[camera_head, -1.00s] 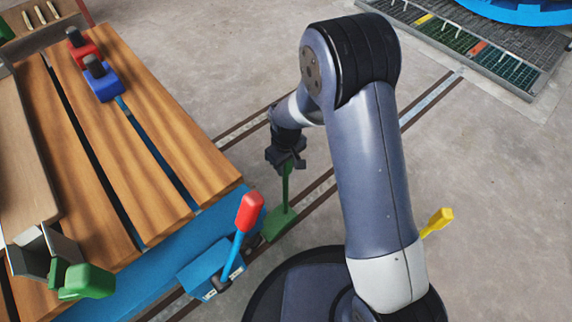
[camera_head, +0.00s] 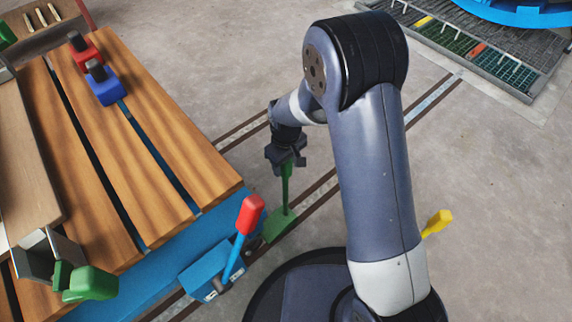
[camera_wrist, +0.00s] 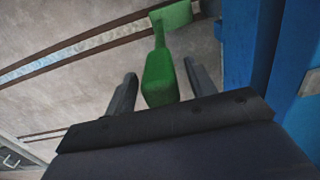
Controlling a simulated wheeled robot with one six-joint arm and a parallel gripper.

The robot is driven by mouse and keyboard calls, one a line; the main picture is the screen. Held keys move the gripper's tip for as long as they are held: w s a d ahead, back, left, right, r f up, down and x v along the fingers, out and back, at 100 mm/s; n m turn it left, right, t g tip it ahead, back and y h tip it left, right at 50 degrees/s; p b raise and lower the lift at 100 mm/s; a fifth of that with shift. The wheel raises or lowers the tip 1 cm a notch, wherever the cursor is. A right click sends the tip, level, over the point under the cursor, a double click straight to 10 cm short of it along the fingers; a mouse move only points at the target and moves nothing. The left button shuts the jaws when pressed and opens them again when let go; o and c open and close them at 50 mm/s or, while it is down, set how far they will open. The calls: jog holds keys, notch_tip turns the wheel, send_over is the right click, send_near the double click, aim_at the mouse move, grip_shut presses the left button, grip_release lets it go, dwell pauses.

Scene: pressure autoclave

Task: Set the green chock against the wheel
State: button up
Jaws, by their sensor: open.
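The green chock (camera_head: 279,227) is a wedge with an upright green handle (camera_head: 287,183). It sits by the rail on the floor, beside the blue cart (camera_head: 225,238). My gripper (camera_head: 286,162) is over the top of the handle. In the wrist view the handle's thick grip (camera_wrist: 162,78) lies between the two fingers of my gripper (camera_wrist: 160,70). The fingers are open, with a gap on each side of the grip. The chock (camera_wrist: 175,14) is beyond the fingertips. I cannot make out the wheel, or whether the chock touches it.
The cart has a wooden slatted top (camera_head: 165,150), a red-knobbed blue lever (camera_head: 240,240), and red and blue clamps (camera_head: 103,85). A yellow-ended handle (camera_head: 437,222) is right of my arm. A grated drain (camera_head: 480,50) lies at the back right. Open floor lies between.

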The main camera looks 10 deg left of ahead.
notch_tip(320, 180, up, 10)
jog(key=p, duration=0.3)
jog(key=shift+f, duration=0.1)
notch_tip(320, 180, down, 12)
jog(key=b, duration=0.4)
jog(key=shift+f+b, duration=0.1)
jog(key=shift+b, duration=0.3)
notch_tip(320, 180, up, 2)
jog(key=shift+r+p, duration=0.1)
jog(key=shift+p, duration=0.5)
jog(key=shift+r, duration=0.75)
